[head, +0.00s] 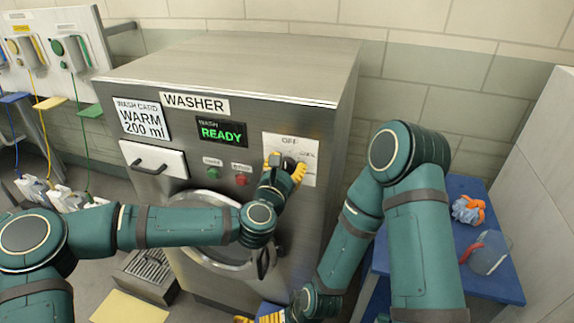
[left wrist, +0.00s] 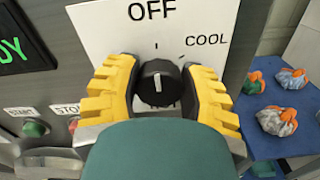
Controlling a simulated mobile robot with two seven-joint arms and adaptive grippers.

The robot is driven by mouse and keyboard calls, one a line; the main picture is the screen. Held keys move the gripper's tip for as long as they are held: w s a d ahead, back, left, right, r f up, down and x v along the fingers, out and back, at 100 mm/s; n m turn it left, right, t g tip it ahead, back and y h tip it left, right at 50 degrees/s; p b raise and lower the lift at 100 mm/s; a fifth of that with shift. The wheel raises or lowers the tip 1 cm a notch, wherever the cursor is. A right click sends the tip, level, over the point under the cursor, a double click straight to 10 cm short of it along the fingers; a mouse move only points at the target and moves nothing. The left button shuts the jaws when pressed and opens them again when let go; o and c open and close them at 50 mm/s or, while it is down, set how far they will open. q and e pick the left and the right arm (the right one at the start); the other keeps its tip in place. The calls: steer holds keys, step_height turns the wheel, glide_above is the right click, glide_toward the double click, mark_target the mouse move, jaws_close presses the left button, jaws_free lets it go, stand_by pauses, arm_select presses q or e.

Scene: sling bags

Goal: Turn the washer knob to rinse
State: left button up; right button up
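The black washer knob (head: 289,164) sits on a white dial plate at the upper right of the washer front. In the left wrist view the knob (left wrist: 158,84) shows a white mark lined up roughly with the tick under OFF. COOL is printed to its upper right; a rinse label is not visible. My left gripper (head: 284,171) is at the knob, its yellow fingers on either side, close against it. I cannot tell whether they press on it. My right gripper (head: 262,318) is low at the bottom edge, partly cut off, away from the knob.
The washer (head: 225,75) has a READY display (head: 222,131), a green start button (head: 212,161) and a red stop button (head: 241,180) left of the knob. A blue table (head: 494,277) with sling bags (head: 468,209) stands at the right. A wall rack stands left.

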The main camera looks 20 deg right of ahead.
arm_select(q)
steer(key=c, duration=0.4)
steer(key=shift+o, duration=0.2)
